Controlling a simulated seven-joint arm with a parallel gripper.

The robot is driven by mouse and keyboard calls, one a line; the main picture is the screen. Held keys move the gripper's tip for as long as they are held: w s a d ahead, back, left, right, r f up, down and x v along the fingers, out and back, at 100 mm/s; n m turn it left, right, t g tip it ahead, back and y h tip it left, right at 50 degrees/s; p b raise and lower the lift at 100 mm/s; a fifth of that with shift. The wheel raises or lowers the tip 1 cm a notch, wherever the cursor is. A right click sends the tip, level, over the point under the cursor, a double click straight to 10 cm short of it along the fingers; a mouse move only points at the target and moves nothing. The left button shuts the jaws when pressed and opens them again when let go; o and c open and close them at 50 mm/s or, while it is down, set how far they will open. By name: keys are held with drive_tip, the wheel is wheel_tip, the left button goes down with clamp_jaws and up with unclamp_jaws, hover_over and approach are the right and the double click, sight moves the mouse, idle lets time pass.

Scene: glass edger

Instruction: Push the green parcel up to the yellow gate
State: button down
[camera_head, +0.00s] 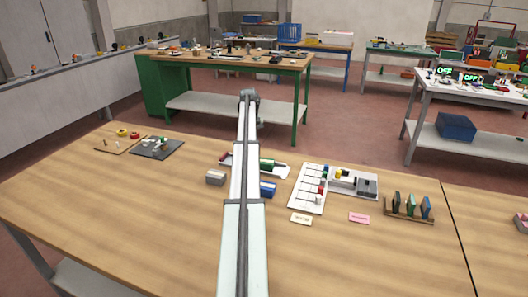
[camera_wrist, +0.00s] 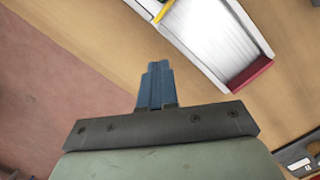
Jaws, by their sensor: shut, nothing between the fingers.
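The green parcel (camera_head: 267,164) sits on a pale track (camera_head: 282,171), just right of my arm in the head view. My arm covers the middle of the track there. In the wrist view the white track (camera_wrist: 205,35) runs diagonally across the top, with a red end piece (camera_wrist: 250,75). A yellow bar, apparently the gate (camera_wrist: 163,12), crosses it near the top edge. The parcel cannot be made out clearly in that view. My gripper (camera_wrist: 155,66) is shut and empty, apart from the track on its near side in the picture. My arm hides the gripper in the head view.
The table's left front is clear.

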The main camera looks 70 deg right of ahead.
sight(268, 161)
drive_tip(key=s+a, duration=0.2)
drive_tip(key=s, duration=0.1)
drive_tip(key=s+a, duration=0.6)
drive_tip(key=shift+s, duration=0.25)
drive_tip(key=shift+w+d+f, duration=0.1)
drive_tip(key=shift+d+f, duration=0.1)
drive_tip(key=shift+f, duration=0.65)
